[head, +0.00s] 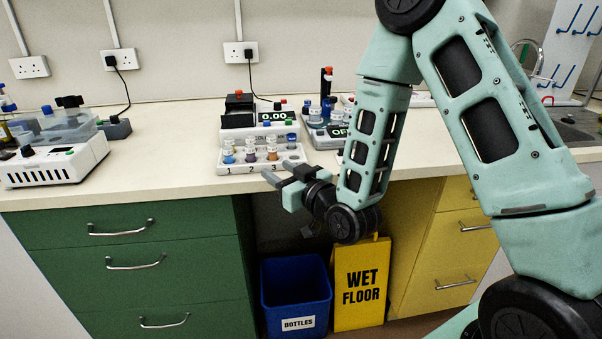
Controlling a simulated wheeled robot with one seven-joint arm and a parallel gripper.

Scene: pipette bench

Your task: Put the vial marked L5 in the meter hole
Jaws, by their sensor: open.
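A white rack (262,167) with places numbered 1, 2 and 3 stands near the front edge of the bench. A blue vial (291,141) stands at the rack's right rear. My gripper (275,174) is open and empty at the rack's front right, by the bench edge.
A second instrument (338,132) with bottles stands right of the meter, partly behind my arm. A white device (55,165) is at the far left. Below are a blue bin (296,285) and a yellow wet floor sign (359,285). Bench left of the rack (165,150) is clear.

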